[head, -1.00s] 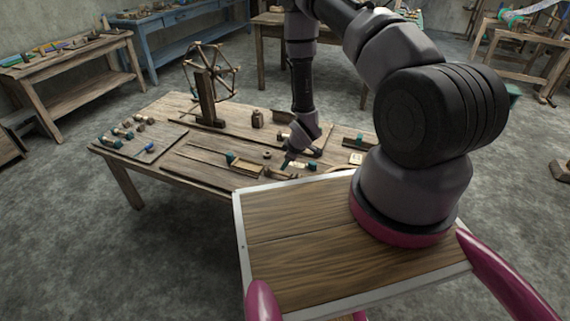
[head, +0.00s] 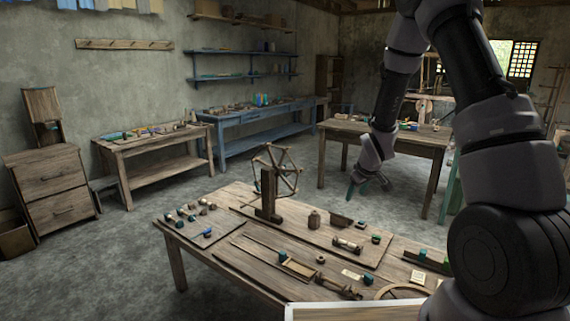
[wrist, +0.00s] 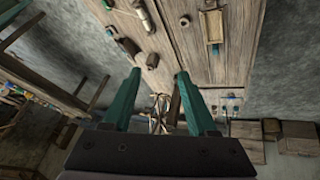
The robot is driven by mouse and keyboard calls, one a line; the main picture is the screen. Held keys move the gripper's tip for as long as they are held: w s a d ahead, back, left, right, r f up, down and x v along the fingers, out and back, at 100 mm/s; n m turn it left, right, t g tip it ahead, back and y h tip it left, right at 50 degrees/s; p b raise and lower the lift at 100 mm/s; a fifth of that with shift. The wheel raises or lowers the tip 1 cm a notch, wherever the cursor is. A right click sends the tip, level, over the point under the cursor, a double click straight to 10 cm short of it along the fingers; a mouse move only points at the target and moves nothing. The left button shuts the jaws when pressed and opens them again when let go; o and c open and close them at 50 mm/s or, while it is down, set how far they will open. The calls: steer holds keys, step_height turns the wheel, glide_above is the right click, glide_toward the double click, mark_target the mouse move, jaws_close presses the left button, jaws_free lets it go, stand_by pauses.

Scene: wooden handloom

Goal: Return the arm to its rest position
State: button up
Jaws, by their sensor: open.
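Another wooden table (head: 340,128) stands behind the gripper. A blue bench (head: 262,122) lines the back wall. Grey floor is clear at left.

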steer(key=s+d+r+m, duration=0.15)
steer(key=s+r, duration=0.25)
steer(key=r, duration=0.4)
steer(key=s+r+m, duration=0.2)
steer(key=s+r, duration=0.1)
steer(key=r, duration=0.4)
steer(key=s+d+r+m, duration=0.15)
steer(key=s+r, duration=0.25)
steer(key=r, duration=0.4)
steer(key=s+r+m, duration=0.1)
steer(key=s+r, duration=0.2)
steer(key=s, duration=0.3)
steer(key=s+a+r+m+y, duration=0.1)
steer(key=s+r+m, duration=0.1)
steer(key=s+r, duration=0.2)
steer(key=s+a+r+m+t, duration=0.1)
steer(key=s+r+m, duration=0.1)
steer(key=s, duration=0.7)
steer(key=shift+s+a+r+y, duration=0.2)
steer(key=shift+r+y, duration=0.1)
steer(key=shift+r, duration=0.45)
steer(key=shift+o, duration=0.2)
